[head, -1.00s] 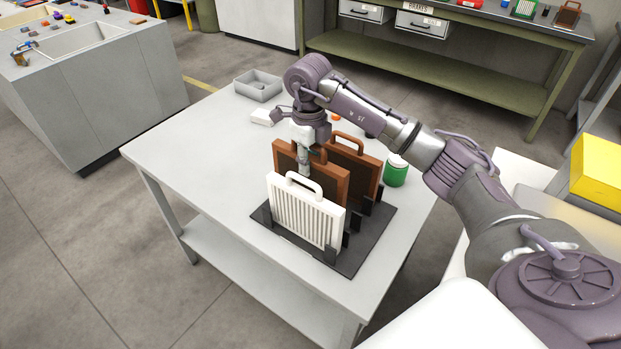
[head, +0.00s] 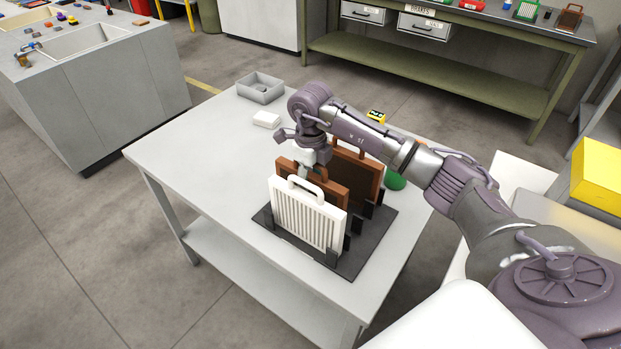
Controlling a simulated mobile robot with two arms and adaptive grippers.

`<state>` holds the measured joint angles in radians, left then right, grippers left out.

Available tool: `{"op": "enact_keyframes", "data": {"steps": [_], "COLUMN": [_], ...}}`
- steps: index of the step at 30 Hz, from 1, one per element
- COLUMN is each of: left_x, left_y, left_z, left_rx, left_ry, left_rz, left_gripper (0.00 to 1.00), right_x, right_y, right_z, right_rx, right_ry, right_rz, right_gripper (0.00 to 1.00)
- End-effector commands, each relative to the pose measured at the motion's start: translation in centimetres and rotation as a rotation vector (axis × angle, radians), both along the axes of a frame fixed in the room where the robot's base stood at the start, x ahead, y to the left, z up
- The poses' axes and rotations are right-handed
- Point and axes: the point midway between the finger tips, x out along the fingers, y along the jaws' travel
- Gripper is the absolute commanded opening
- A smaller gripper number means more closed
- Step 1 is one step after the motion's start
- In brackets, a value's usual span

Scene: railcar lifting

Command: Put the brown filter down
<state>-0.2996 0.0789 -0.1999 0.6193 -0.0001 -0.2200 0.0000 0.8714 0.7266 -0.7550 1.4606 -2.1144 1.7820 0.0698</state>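The brown filter (head: 330,190) is upright in the middle of the black rack (head: 348,262), between a white filter (head: 303,216) in front and another brown filter (head: 362,172) behind. Its lower part is hidden by the white filter, so I cannot tell whether its bottom edge rests in the slot. My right gripper (head: 306,172) points down at the top of the middle brown filter and appears shut on its handle; the fingertips are partly hidden. My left gripper is not in view.
The rack stands on a light grey table (head: 200,160) with free room at left. A grey tray (head: 260,88), a white block (head: 266,119), a yellow-black item (head: 376,116) and a green can (head: 395,181) stand behind or beside the rack.

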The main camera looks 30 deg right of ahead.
Motion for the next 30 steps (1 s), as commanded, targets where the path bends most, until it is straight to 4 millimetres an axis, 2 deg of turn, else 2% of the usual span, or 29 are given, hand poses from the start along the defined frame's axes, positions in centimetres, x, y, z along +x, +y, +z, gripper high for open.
{"op": "enact_keyframes", "data": {"steps": [5,10,24,30], "left_x": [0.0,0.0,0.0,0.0], "left_y": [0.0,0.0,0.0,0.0], "left_z": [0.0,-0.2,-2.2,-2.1], "left_rx": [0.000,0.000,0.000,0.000], "left_ry": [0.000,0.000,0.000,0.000], "left_rz": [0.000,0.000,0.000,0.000], "left_gripper": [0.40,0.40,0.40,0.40], "right_x": [0.0,0.1,0.1,0.0], "right_y": [0.0,0.0,-0.1,0.0], "right_z": [0.1,1.2,10.6,12.1], "right_rx": [0.000,-0.001,-0.001,-0.001], "right_ry": [0.000,-0.004,-0.004,0.000], "right_rz": [0.000,0.000,0.000,0.000], "right_gripper": [0.49,0.49,0.49,0.49]}}
